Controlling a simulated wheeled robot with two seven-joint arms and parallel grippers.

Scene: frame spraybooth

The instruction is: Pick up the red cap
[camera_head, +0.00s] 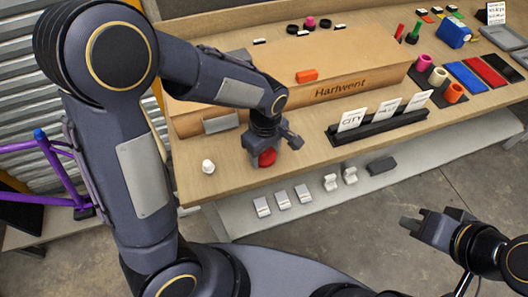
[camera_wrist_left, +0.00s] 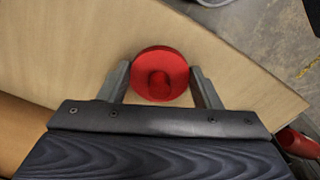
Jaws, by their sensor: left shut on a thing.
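The red cap (camera_wrist_left: 160,72) is round with a small raised knob and sits between the two fingers of my left gripper (camera_wrist_left: 158,84) in the left wrist view. In the head view the red cap (camera_head: 266,157) shows under my left gripper (camera_head: 268,152), at the front part of the wooden bench. The left gripper is shut on it; whether the cap touches the bench top is hard to tell. My right gripper (camera_head: 427,225) is at the lower right, away from the bench top, with its fingers apart and nothing between them.
A small white piece (camera_head: 208,166) stands on the bench to the left. A black card rack (camera_head: 380,128) stands to the right. Small items sit on a lower shelf (camera_head: 235,216).

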